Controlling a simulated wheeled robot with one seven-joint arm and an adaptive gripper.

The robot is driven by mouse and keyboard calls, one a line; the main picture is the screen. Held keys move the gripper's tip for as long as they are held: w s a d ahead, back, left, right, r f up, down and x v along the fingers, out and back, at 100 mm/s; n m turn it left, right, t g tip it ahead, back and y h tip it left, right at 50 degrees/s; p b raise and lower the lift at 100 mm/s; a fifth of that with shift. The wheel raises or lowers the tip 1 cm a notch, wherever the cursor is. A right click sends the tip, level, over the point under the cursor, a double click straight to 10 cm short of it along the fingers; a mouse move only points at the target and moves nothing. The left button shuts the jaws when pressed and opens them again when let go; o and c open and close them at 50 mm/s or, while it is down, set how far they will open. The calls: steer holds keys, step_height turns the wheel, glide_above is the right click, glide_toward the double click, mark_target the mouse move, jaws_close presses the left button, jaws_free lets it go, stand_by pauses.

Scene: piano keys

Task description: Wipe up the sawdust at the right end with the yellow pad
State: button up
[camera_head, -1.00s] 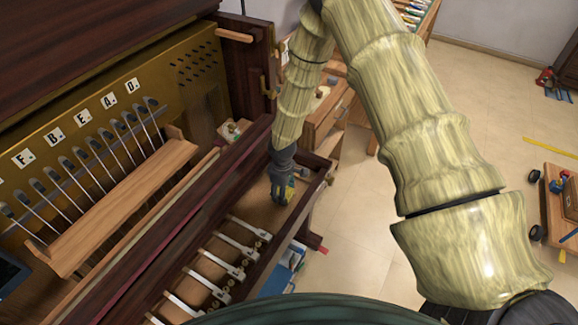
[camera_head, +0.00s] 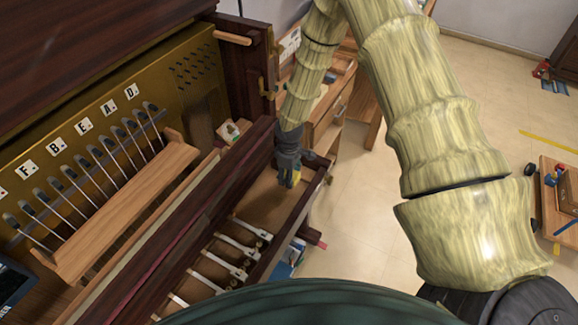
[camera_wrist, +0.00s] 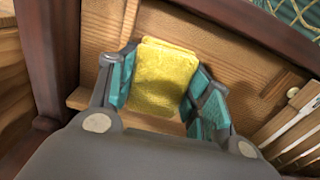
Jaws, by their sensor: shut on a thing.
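The yellow pad (camera_wrist: 163,78) is a soft-looking square block between the teal-padded fingers of my gripper (camera_wrist: 165,95) in the wrist view. My gripper is shut on it. In the head view my gripper (camera_head: 289,172) points down into the wooden key bed (camera_head: 265,198) near its far right end, and only a sliver of the yellow pad (camera_head: 296,177) shows. The pad is over the bare wood; I cannot tell whether it touches. No sawdust can be made out clearly; the pad and fingers hide part of the floor.
Several white key levers (camera_head: 237,247) lie in the bed on the near side of my gripper. A dark red rail (camera_head: 215,185) runs along the bed's left side. In the wrist view, pale wooden slats (camera_wrist: 300,125) stand at the right.

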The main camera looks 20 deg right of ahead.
steer(key=shift+r+p, duration=0.75)
steer(key=shift+r, duration=0.85)
